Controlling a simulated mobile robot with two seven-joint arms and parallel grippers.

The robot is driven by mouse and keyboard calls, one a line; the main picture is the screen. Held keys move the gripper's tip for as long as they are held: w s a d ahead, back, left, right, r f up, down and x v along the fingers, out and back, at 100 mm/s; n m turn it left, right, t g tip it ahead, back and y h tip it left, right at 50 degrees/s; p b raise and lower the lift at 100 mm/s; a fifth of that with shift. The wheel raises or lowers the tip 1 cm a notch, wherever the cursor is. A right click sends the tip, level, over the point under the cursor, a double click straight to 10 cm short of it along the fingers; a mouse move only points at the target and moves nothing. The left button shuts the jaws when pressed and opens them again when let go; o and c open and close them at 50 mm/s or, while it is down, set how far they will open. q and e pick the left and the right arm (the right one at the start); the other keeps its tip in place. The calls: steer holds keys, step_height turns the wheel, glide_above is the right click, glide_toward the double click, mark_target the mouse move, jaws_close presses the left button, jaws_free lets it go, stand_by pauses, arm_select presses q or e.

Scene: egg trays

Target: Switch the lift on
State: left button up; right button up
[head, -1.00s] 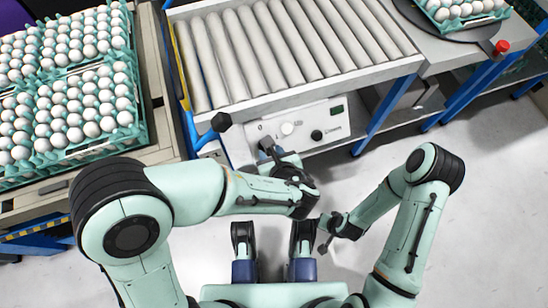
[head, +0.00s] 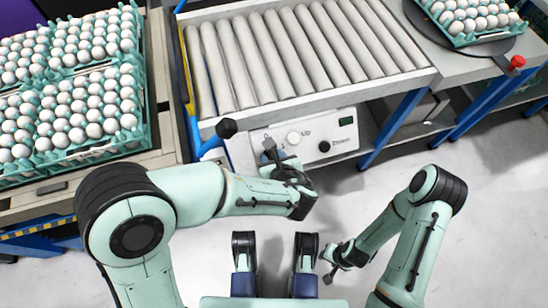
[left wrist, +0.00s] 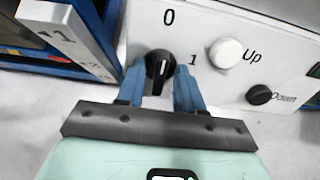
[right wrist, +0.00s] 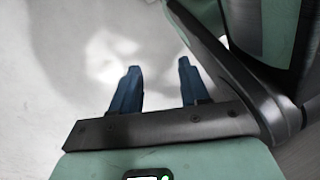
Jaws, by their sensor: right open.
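The white control panel (head: 340,140) of the lift sits under the roller conveyor. It carries a black rotary knob (left wrist: 160,66) between the marks 0 and 1, a white Up button (left wrist: 226,53) and a black Down button (left wrist: 259,95). The knob's white line points up towards the 0. My right gripper (right wrist: 160,75) is open and empty above the floor.
The roller conveyor (head: 300,55) lies above the panel. Green egg trays (head: 145,130) full of white eggs stand at the left. Another egg tray (head: 470,38) stands at the upper right, near a red button (head: 517,62). The pale floor (head: 440,185) is clear.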

arm_select(q)
steer(key=shift+w+a+f, duration=0.1)
steer(key=shift+a+f, duration=0.1)
steer(key=shift+f, duration=0.05)
steer(key=shift+c, duration=0.3)
